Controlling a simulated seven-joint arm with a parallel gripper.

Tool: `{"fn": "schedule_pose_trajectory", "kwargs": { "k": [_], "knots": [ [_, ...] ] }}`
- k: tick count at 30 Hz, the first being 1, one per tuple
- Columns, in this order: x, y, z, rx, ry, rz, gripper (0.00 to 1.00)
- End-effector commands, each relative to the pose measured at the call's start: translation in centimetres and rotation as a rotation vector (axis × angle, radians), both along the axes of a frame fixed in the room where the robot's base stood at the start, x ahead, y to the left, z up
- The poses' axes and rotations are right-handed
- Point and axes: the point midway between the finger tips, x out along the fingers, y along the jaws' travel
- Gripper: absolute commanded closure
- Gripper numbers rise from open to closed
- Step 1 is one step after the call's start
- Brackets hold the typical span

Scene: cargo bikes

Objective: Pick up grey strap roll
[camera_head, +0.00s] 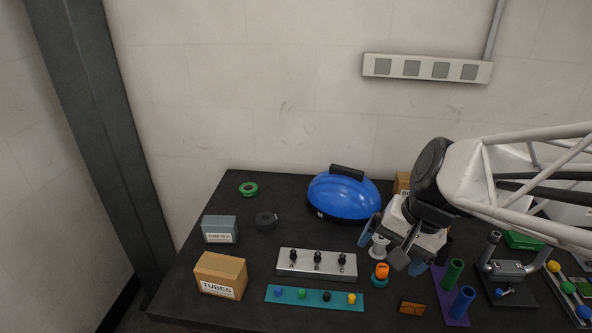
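A dark grey roll (266,220) with a short tab lies on the left part of the black table, apart from everything; it looks like the strap roll. My gripper (394,248) hangs over the right-centre of the table, well to the right of this roll. Its fingers are spread, with bluish tips, and I see nothing held between them. A pale grey spool (378,248) stands just beside the left finger; I cannot tell whether they touch.
A green ring (248,189), a grey box (220,229) and a cardboard TUBES box (220,275) surround the roll. A blue helmet-like case (342,196) and a knobbed panel (316,263) lie between it and my gripper. An orange-topped item (381,272) stands below the gripper.

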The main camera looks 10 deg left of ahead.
Motion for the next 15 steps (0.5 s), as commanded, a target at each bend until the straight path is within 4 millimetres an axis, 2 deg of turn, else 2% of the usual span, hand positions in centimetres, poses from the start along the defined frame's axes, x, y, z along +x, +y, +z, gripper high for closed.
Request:
{"fn": "schedule_pose_trajectory", "kwargs": {
  "k": [15],
  "knots": [
    [9.9, 8.7, -3.9, 0.358, 0.282, -0.323, 0.03]
  ]
}}
